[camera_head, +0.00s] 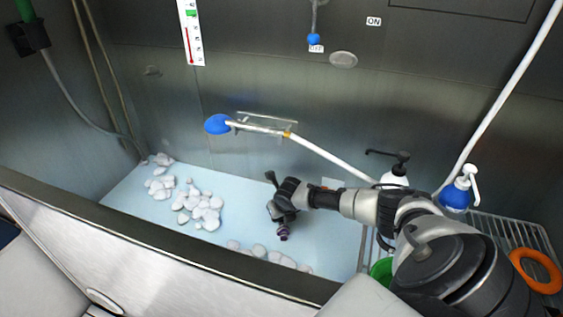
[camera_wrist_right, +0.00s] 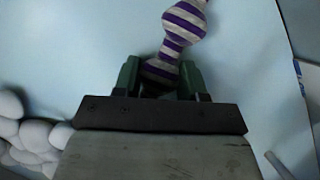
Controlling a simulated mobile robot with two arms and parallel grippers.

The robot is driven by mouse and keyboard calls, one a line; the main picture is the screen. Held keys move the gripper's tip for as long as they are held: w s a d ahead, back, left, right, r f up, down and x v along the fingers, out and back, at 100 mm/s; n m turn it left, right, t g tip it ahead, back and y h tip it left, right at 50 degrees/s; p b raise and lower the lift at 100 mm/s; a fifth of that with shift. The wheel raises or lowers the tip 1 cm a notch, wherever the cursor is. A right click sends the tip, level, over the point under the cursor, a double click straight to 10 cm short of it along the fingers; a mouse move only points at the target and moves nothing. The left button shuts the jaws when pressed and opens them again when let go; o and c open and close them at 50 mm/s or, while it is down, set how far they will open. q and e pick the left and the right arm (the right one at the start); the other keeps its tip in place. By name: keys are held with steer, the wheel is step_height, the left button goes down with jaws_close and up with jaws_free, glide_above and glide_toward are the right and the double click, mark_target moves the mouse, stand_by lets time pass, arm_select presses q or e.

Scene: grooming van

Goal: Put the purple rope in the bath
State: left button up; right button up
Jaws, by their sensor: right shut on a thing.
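The purple rope (camera_wrist_right: 183,22) has purple and grey-white stripes and a knobbly shape. My right gripper (camera_wrist_right: 160,75) is shut on it, with the rope between its green fingers in the wrist view. In the head view the right gripper (camera_head: 284,216) is over the bath (camera_head: 325,237), and a small dark purple end of the rope (camera_head: 283,232) shows below it. The bath has a light blue floor and metal walls. I cannot tell whether the rope touches the floor. My left gripper is not in view.
White stones (camera_head: 205,211) lie in several groups on the bath floor. The bath's front edge (camera_head: 150,240) runs across the near side. A wire rack (camera_head: 490,228) with pump bottles (camera_head: 455,194) and an orange ring (camera_head: 537,270) stands at right. A blue shower head (camera_head: 217,124) hangs at the back wall.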

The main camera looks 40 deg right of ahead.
mark_target(282, 220)
step_height(282, 220, down, 4)
steer(key=shift+r, duration=0.2)
steer(key=shift+s, duration=0.1)
steer(key=o, duration=1)
steer(key=shift+c, duration=0.2)
steer(key=shift+r, duration=0.1)
steer(key=p+v, duration=0.2)
steer(key=v, duration=1)
